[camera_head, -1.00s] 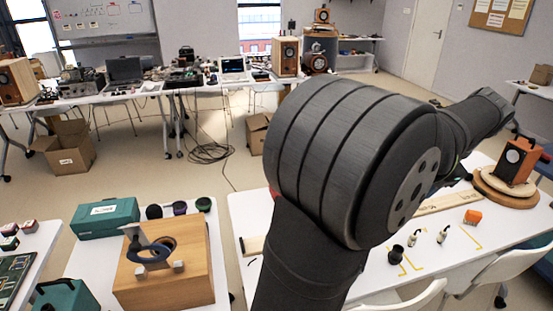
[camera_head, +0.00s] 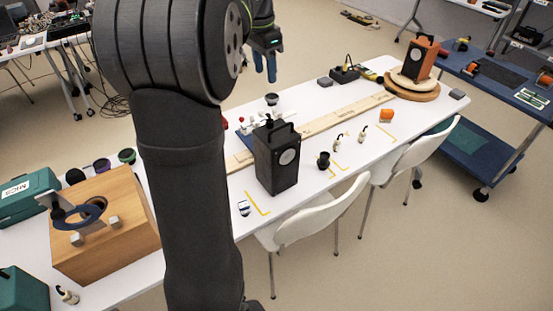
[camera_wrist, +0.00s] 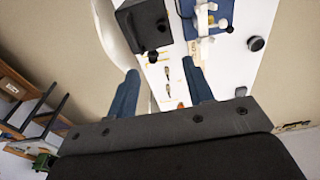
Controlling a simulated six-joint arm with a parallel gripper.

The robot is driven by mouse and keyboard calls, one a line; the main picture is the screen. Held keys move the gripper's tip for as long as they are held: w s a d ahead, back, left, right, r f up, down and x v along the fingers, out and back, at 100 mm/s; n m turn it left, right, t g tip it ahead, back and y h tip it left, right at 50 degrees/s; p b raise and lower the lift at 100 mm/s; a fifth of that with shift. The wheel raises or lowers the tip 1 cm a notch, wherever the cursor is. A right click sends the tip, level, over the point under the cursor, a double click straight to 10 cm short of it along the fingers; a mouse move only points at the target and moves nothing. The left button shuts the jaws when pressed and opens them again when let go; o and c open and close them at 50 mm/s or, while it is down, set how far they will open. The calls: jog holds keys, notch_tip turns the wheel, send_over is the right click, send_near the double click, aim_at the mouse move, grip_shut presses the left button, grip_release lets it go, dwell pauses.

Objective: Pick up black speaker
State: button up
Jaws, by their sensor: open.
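My gripper (camera_head: 264,74) is open and empty, with blue fingers pointing down. It is in the air, above and behind the speaker in the head view, clear of it. In the wrist view the speaker (camera_wrist: 142,24) is at the top, beyond the tips of my open gripper (camera_wrist: 160,68). Nothing lies between the fingers at their own height.
Small bottles (camera_head: 339,142), a black cup (camera_head: 323,160) and an orange block (camera_head: 386,116) are right of the speaker. A long wooden board (camera_head: 340,116) runs behind. An orange speaker (camera_head: 418,60) stands on round wooden discs. White chairs (camera_head: 317,217) edge the table front.

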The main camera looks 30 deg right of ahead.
send_over(269, 126)
jog(key=w, duration=0.1)
notch_tip(269, 126, down, 12)
jog(key=shift+w+r, duration=0.15)
jog(key=shift+s+d+f, duration=0.1)
jog(key=shift+d+f, duration=0.05)
jog(key=shift+f, duration=1.2)
jog(key=shift+s+d+f, duration=0.1)
jog(key=shift+d+f, duration=0.05)
jog(key=shift+f, duration=1.2)
jog(key=shift+c, duration=0.5)
grip_shut()
jog(key=shift+r, duration=0.15)
